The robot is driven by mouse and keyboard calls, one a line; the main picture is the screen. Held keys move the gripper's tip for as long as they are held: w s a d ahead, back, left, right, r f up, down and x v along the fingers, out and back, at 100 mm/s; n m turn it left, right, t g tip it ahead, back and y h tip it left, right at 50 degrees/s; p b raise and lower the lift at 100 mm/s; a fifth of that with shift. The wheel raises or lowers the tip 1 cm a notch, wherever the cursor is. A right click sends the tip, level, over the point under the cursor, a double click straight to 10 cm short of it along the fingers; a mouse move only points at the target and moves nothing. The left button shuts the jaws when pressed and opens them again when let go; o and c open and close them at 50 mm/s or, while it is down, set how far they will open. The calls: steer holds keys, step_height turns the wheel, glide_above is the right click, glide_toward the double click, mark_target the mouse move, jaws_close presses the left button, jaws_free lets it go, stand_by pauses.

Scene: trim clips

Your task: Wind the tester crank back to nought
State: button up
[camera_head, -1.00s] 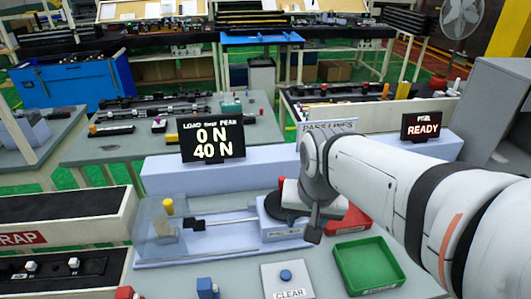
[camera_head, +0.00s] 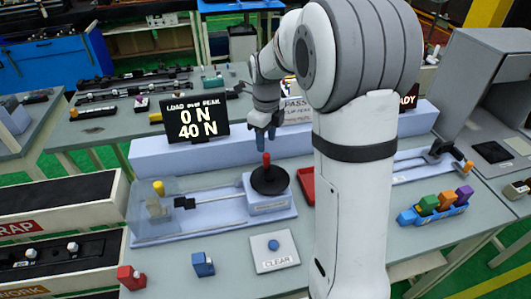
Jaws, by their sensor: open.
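The tester (camera_head: 222,213) is a pale blue bed on the table, with a rod running left under a clear cover. Its crank (camera_head: 269,183) is a black disc with an upright red knob (camera_head: 267,160), on a block at the bed's right end. My gripper (camera_head: 263,147) is open and points down just above and behind the knob in the picture. I cannot tell whether the fingers touch the knob. The display (camera_head: 198,122) behind the tester reads load 0 N and peak 40 N.
A CLEAR button plate (camera_head: 275,252) lies in front of the tester. A blue block (camera_head: 203,264) and a red block (camera_head: 130,277) stand front left. Coloured clips sit in a blue rack (camera_head: 433,211) at right.

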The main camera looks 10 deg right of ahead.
mark_target(266, 155)
step_height(266, 155, down, 8)
steer(key=shift+r+p, duration=0.1)
steer(key=shift+p, duration=0.6)
jaws_close()
steer(key=shift+a, duration=0.1)
